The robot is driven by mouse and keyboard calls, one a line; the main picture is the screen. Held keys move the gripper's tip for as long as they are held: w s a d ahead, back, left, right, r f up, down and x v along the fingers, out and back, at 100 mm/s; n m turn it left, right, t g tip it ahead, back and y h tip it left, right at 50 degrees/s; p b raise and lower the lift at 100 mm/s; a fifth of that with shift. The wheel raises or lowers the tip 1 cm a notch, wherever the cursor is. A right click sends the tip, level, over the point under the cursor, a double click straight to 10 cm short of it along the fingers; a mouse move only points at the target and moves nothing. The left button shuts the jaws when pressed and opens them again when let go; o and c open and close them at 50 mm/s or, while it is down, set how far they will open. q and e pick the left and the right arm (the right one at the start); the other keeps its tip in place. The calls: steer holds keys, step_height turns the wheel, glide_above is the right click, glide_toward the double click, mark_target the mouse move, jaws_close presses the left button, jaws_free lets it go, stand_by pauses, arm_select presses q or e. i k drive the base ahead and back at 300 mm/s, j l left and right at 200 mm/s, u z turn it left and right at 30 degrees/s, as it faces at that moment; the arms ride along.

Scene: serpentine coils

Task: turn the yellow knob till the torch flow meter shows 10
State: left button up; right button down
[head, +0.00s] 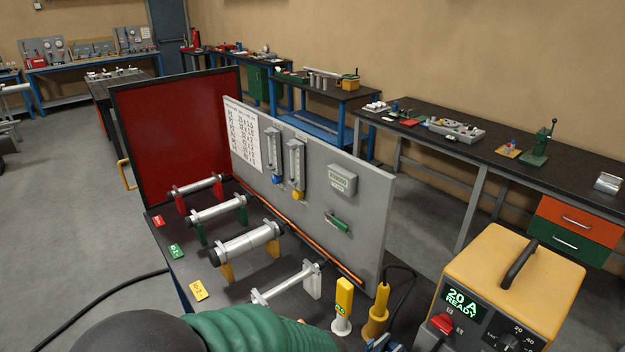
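The yellow knob (297,196) sits at the foot of the right-hand flow meter (296,165) on the upright grey panel (368,215). A second flow meter (273,150) stands to its left, with a blue knob (278,180) at its foot. The meter scales and floats are too small to read, so I cannot tell the flow value. Nothing touches the yellow knob. A green ribbed sleeve and a dark rounded part fill the bottom edge, and I cannot tell whether they are mine. Neither of my grippers can be made out.
Several metal tubes on coloured stands (240,243) lie before the panel, beside a red screen (170,130). A yellow power unit (525,270) reading "20 A READY" stands at right. A yellow tool (376,318) and a small yellow post (343,295) stand near the front.

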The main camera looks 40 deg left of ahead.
mark_target(298, 194)
steer(key=k+j+u, duration=0.3)
steer(key=k+j, duration=0.2)
steer(key=j, duration=0.2)
steer(key=j+u, duration=0.15)
steer(key=j, duration=0.45)
steer(key=i+j+u, duration=0.2)
steer(key=j, duration=0.35)
steer(key=i+j+z, duration=0.2)
steer(key=j+z, duration=0.15)
steer(key=j, duration=0.45)
steer(key=j+z, duration=0.35)
steer(key=j, duration=0.45)
steer(key=j+z, duration=0.35)
steer(key=j, duration=0.5)
steer(key=i, duration=0.55)
